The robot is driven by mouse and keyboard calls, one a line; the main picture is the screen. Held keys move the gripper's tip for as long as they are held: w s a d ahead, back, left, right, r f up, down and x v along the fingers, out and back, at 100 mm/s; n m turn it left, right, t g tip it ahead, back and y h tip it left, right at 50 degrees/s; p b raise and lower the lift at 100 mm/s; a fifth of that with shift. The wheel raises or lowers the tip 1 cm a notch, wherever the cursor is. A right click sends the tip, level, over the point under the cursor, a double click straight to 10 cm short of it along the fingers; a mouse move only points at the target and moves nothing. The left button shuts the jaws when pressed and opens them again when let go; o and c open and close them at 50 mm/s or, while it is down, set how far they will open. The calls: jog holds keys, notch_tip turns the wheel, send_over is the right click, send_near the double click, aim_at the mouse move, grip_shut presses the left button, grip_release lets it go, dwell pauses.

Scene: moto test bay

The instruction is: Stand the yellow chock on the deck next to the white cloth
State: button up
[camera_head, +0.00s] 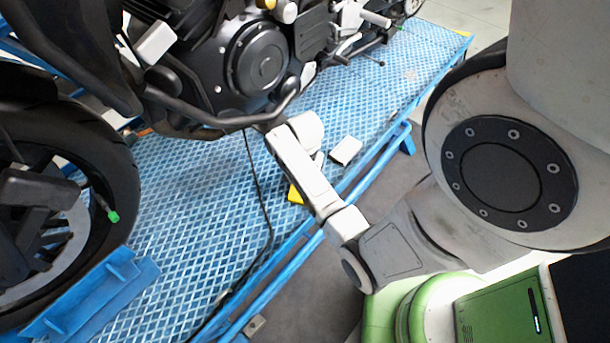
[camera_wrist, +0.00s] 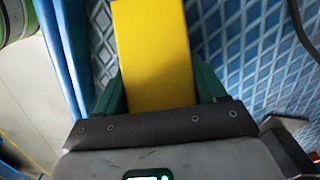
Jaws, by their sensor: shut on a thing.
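The yellow chock (camera_wrist: 153,50) is between the green fingers of my gripper (camera_wrist: 161,88) in the wrist view, and the gripper is shut on it. In the head view only a small part of the chock (camera_head: 295,194) shows at the left side of my arm, over the blue deck (camera_head: 205,190). My arm hides the rest of it and the fingers there. I cannot tell whether the chock touches the deck. The white cloth (camera_head: 346,150) lies as a small folded pad near the deck's right edge, to the right of my arm and farther away than the chock.
The motorcycle (camera_head: 255,60) stands over the back of the deck, close above my arm's end. A dark cable (camera_head: 255,185) runs along the deck left of the chock. A blue rail (camera_head: 285,270) borders the deck. The deck left of the cable is mostly clear.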

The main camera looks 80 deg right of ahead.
jog(key=shift+f, duration=0.1)
jog(key=o, duration=1.3)
jog(key=shift+o, duration=0.2)
notch_tip(320, 180, up, 12)
jog(key=shift+f, duration=0.1)
jog(key=shift+w+a, duration=0.2)
jog(key=shift+a, duration=0.1)
jog(key=a+n+t, duration=0.1)
jog(key=a+n, duration=1.8)
jog(key=a, duration=0.5)
jog(key=shift+w+f, duration=0.15)
jog(key=shift+f, duration=0.25)
